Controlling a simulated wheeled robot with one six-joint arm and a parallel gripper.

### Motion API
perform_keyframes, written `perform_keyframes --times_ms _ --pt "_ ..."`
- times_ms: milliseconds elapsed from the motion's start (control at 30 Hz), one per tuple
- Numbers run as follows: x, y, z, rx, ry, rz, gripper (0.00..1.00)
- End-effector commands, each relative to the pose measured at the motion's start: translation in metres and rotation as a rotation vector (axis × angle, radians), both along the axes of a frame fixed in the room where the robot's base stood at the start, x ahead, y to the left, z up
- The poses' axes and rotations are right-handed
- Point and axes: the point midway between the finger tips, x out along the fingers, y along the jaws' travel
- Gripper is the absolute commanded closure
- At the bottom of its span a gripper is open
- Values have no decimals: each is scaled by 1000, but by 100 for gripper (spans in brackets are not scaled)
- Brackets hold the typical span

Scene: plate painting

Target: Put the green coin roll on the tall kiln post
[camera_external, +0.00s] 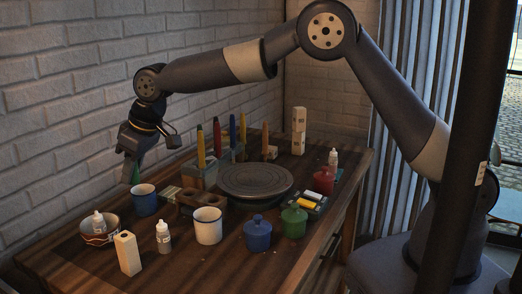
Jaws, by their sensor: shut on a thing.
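My gripper (132,166) is at the left of the table, pointing down, above the blue mug (144,201). It is shut on a small green thing (136,176), which looks like the green coin roll; the fingers hide part of it. Cream blocks that look like kiln posts stand in two places. A tall pair (298,131), one seemingly on the other, is at the back right of the table. A single upright cream post (128,254) with a dark hole stands at the front left. I cannot tell for sure which is the tall kiln post.
A grey turntable (255,180) fills the table's middle. A holder (200,174) with upright coloured tools stands behind it. A white mug (208,226), blue pot (257,233), green pot (293,222) and red pot (323,180) stand around. A bowl (100,236) holds a bottle.

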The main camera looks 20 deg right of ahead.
Motion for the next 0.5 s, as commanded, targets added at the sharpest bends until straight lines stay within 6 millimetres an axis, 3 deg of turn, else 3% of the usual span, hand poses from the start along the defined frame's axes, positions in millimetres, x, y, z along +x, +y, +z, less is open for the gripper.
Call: perform_keyframes --times_ms 33,100,200,333,500 --pt "-18 12 5 0 -1 33 100" --pt "-35 23 8 2 -1 65 100" --pt "-53 33 11 1 -2 96 100" --pt "-62 37 4 -2 1 113 100" --pt "-63 37 -28 -5 2 113 100"
